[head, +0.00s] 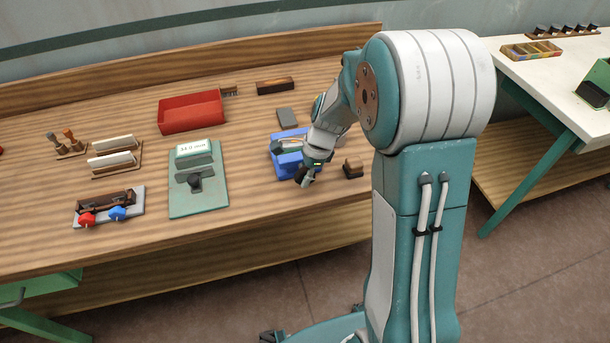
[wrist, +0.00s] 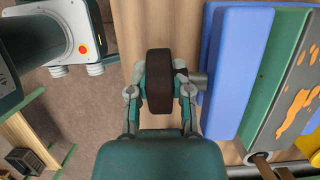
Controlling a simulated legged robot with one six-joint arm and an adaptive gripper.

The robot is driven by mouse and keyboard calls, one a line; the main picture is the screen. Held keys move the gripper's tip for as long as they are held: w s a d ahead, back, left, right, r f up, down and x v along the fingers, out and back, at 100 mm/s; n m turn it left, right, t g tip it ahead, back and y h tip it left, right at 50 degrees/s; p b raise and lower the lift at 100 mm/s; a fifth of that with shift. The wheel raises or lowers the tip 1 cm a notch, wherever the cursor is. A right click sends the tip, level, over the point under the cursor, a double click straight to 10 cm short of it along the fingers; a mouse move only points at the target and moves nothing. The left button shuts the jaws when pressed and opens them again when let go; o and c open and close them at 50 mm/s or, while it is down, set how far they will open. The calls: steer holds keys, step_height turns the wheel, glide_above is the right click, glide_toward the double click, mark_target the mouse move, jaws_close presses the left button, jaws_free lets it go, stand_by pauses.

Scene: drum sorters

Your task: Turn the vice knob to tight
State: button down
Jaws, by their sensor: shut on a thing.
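The blue vice (head: 284,160) stands on the wooden bench, partly hidden by my arm. In the wrist view its blue jaw block (wrist: 237,75) is at the right. The dark round vice knob (wrist: 159,85) is seen edge-on beside it, and a short grey shaft (wrist: 199,82) shows between knob and block. My gripper (wrist: 159,90) is shut on the knob, one finger on each side. In the head view my gripper (head: 305,176) is at the front of the vice; the knob cannot be made out there. The knob's setting cannot be read.
A brown block (head: 352,168) lies close to the right of my gripper. A green plate (head: 198,202) with a black knob stands to the left, and a red tray (head: 190,112) lies behind. The bench's front edge is near. Bare wood lies between plate and vice.

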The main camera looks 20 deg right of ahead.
steer(key=y, duration=0.6)
steer(key=shift+d+y, duration=0.1)
steer(key=shift+y, duration=0.2)
steer(key=y, duration=0.5)
steer(key=shift+s, duration=0.15)
steer(key=c, duration=0.8)
jaws_free()
steer(key=shift+s+d, duration=0.1)
steer(key=shift+r, duration=0.1)
steer(key=shift+r, duration=0.4)
step_height(320, 180, up, 9)
